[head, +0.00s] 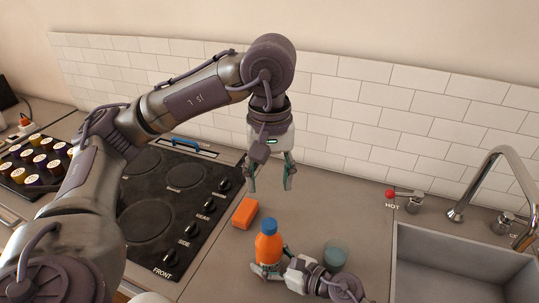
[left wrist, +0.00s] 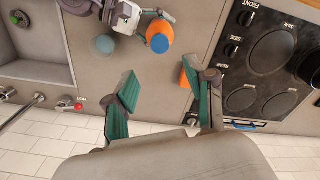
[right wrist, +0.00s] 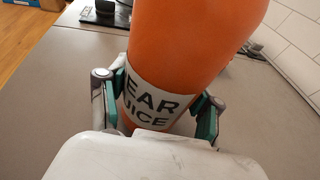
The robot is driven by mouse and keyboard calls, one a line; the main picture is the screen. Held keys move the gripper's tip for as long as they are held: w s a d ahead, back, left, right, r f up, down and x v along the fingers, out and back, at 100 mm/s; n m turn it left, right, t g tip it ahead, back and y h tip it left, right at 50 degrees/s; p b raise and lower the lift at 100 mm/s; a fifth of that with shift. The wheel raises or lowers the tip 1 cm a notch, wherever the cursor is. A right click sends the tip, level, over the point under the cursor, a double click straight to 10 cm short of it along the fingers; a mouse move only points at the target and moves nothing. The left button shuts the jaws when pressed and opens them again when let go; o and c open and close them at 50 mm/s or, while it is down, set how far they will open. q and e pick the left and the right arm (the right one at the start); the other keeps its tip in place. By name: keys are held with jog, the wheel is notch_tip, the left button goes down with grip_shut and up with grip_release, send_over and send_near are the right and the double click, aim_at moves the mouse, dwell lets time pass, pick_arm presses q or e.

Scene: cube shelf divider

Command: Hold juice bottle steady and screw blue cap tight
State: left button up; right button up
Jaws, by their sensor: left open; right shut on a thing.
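An orange juice bottle (head: 268,249) with a blue cap (head: 269,226) stands upright on the grey counter, right of the stove. The cap sits on top of the bottle; how tight it is cannot be told. My right gripper (head: 268,268) is shut on the bottle's lower body, and its fingers flank the white label in the right wrist view (right wrist: 160,105). My left gripper (head: 270,186) is open and empty, pointing down above the counter behind the bottle. In the left wrist view the blue cap (left wrist: 160,43) shows beyond the fingers, apart from them.
An orange block (head: 245,213) lies behind and left of the bottle. A bluish glass (head: 336,257) stands right of it. The black stove (head: 165,205) is at left, the sink (head: 455,262) and red-knobbed tap at right. A tiled wall (head: 350,105) closes the back.

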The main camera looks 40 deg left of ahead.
pick_arm(q)
jog(key=shift+r, duration=2.85)
pick_arm(e)
jog(key=o, duration=1.4)
jog(key=shift+c, duration=0.2)
jog(key=shift+d, duration=0.1)
jog(key=v, duration=0.7)
jog(key=shift+d+r, duration=0.1)
jog(key=shift+d, duration=0.1)
pick_arm(q)
jog(key=shift+f, duration=0.1)
pick_arm(e)
jog(key=shift+s, duration=0.1)
